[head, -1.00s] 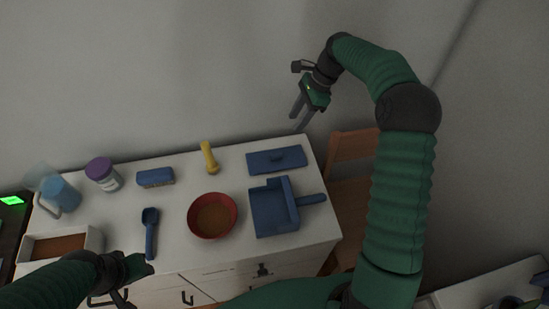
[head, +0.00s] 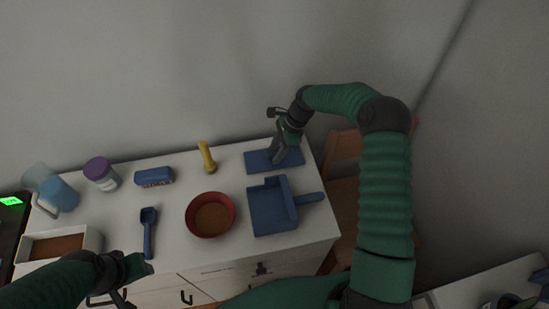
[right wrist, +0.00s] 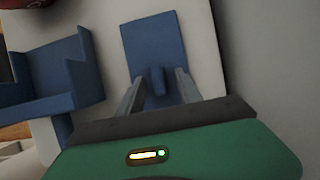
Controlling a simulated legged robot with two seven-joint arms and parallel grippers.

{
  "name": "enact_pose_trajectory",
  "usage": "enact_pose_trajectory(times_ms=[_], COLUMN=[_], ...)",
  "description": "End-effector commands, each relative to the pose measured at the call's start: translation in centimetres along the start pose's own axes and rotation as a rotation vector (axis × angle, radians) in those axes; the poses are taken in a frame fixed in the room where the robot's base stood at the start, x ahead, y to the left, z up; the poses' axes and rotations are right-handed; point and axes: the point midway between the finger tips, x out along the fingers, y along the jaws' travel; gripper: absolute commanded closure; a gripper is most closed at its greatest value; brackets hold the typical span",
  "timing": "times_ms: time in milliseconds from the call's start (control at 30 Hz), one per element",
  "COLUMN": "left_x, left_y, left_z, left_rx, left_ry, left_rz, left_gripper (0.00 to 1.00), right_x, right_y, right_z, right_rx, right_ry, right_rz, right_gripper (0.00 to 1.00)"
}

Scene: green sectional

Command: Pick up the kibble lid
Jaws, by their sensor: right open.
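The kibble lid, a flat blue rectangular plate (head: 258,163), lies at the back right of the white cabinet top. In the right wrist view the lid (right wrist: 152,37) shows a small raised handle (right wrist: 157,80). My right gripper (head: 279,156) is over the lid, pointing down. Its two fingers are open, one on each side of the handle; I cannot tell whether they touch it. My left gripper (head: 134,267) is low at the front left of the cabinet, away from the lid; its jaws are unclear.
A blue dustpan (head: 270,209) lies just in front of the lid. A red bowl (head: 211,233), yellow flashlight (head: 206,158), blue scoop (head: 148,232), blue brush (head: 154,178), purple-lidded jar (head: 101,174), blue pitcher (head: 58,195) and white tray (head: 92,238) stand leftward. A wooden chair (head: 343,185) is at right.

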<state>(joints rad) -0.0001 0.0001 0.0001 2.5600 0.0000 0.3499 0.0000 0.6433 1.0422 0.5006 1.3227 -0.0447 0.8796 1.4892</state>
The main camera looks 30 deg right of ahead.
Motion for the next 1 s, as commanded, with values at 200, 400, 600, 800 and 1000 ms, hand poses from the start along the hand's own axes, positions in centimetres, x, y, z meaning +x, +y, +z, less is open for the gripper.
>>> enact_pose_trajectory(times_ms=[200, 400, 600, 800, 1000], left_x=[0.0, 0.0, 0.0, 0.0, 0.0], left_y=[0.0, 0.0, 0.0, 0.0, 0.0], left_z=[0.0, 0.0, 0.0, 0.0, 0.0], left_rx=[0.000, 0.000, 0.000, 0.000, 0.000], left_ry=[0.000, 0.000, 0.000, 0.000, 0.000], left_rz=[0.000, 0.000, 0.000, 0.000, 0.000], left_gripper=[0.60, 0.60, 0.60, 0.60, 0.60], right_x=[0.1, 0.1, 0.1, 0.1, -1.5], right_y=[0.1, 0.1, 0.1, 0.1, 0.0], right_z=[0.0, -0.1, -0.1, -0.1, 0.5], right_rx=[-0.001, 0.000, 0.000, 0.000, -0.002], right_ry=[0.002, 0.001, 0.001, 0.001, 0.004], right_rz=[0.002, 0.002, 0.001, 0.001, -0.002], right_gripper=[0.65, 0.91, 1.00, 1.00, 1.00])
